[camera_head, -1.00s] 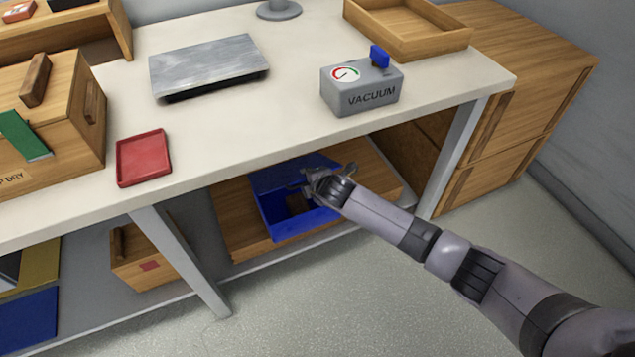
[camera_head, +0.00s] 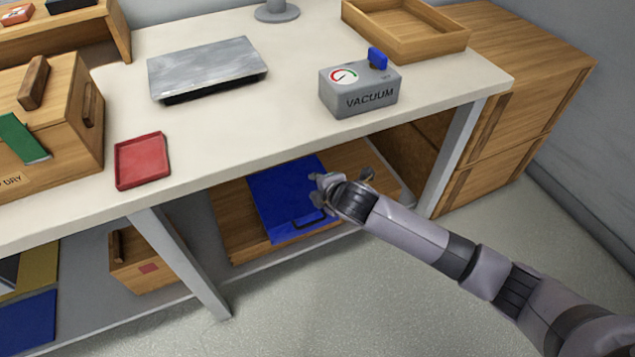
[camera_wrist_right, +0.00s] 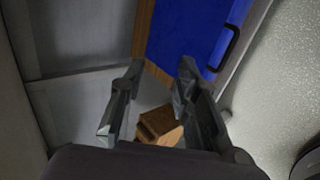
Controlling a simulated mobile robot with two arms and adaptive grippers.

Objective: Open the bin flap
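The blue bin flap (camera_head: 290,190) lies flat over the bin on the lower shelf, with a dark handle (camera_head: 308,222) near its front edge. The inside of the bin is not visible. The flap also shows at the top of the right wrist view (camera_wrist_right: 190,30), with its handle (camera_wrist_right: 228,48) at the right. My right gripper (camera_head: 340,184) is beside the flap's right side in the head view, covering a little of it. Its fingers (camera_wrist_right: 160,68) are spread and empty, away from the handle. My left gripper is not in view.
The bin stands on a wooden board (camera_head: 235,225) under the white worktop (camera_head: 240,130). A table leg (camera_head: 180,262) is left of it and another (camera_head: 455,150) right. A wooden box (camera_head: 150,265) sits on the lower shelf. The floor in front is clear.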

